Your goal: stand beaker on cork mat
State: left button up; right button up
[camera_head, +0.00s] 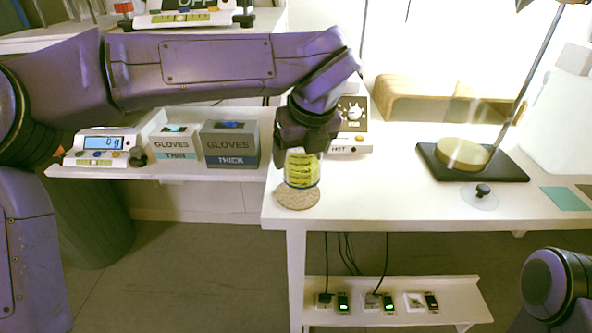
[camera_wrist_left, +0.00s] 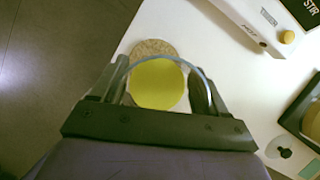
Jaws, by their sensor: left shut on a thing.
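The beaker (camera_head: 301,170) holds yellow liquid and has a blue ring near its base. My left gripper (camera_head: 304,150) is shut on it near the top and holds it upright. The round cork mat (camera_head: 297,197) lies at the table's front left corner, just below the beaker. In the left wrist view the beaker (camera_wrist_left: 158,84) sits between the two fingers of the left gripper (camera_wrist_left: 160,88), and part of the cork mat (camera_wrist_left: 153,47) shows beyond it. Whether the beaker's base touches the mat is unclear. My right arm shows at the lower right, without its gripper.
A hot plate (camera_head: 350,143) stands behind the beaker. A scale (camera_head: 103,146) and glove boxes (camera_head: 229,145) stand on the left shelf. A dark stand base (camera_head: 500,165) with a cork ring (camera_head: 463,154), a small knobbed lid (camera_head: 481,193) and a teal sheet (camera_head: 564,198) lie right. The middle tabletop is clear.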

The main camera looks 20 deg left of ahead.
aim_at(297, 166)
pick_arm(q)
jog(key=x, duration=0.2)
jog(key=b+x, duration=0.1)
jog(key=x, duration=0.1)
jog(key=shift+s, duration=0.35)
jog(key=shift+d+f, duration=0.1)
jog(key=shift+f, duration=0.25)
jog(key=o, duration=1.2)
jog(key=shift+r, duration=0.35)
jog(key=p+v, duration=0.3)
jog(key=v, duration=0.8)
jog(key=shift+s+d+r, duration=0.1)
jog(key=shift+s+r, duration=0.1)
